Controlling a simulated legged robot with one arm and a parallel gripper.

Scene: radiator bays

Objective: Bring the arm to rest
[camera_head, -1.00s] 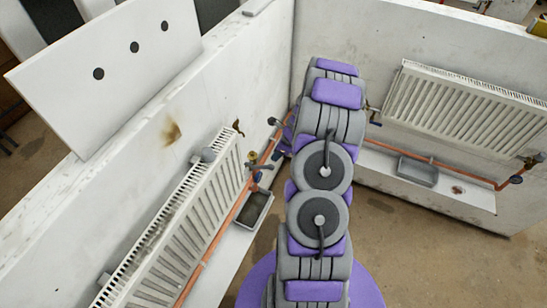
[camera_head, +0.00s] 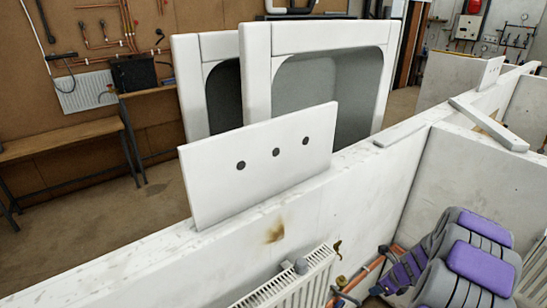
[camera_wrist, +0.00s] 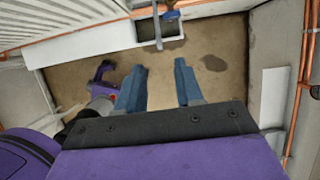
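My gripper (camera_wrist: 160,84) shows in the wrist view with its two blue-grey fingers apart and nothing between them. My purple and grey arm (camera_head: 480,262) is folded low at the lower right of the head view, beside the white partition wall. My gripper cannot be made out clearly there.
A white radiator (camera_head: 290,285) and copper pipes (camera_head: 370,272) run along the wall near my arm. A white panel with three dark holes (camera_head: 262,165) stands on the wall top. Copper piping (camera_wrist: 303,80) also runs at the right of the wrist view.

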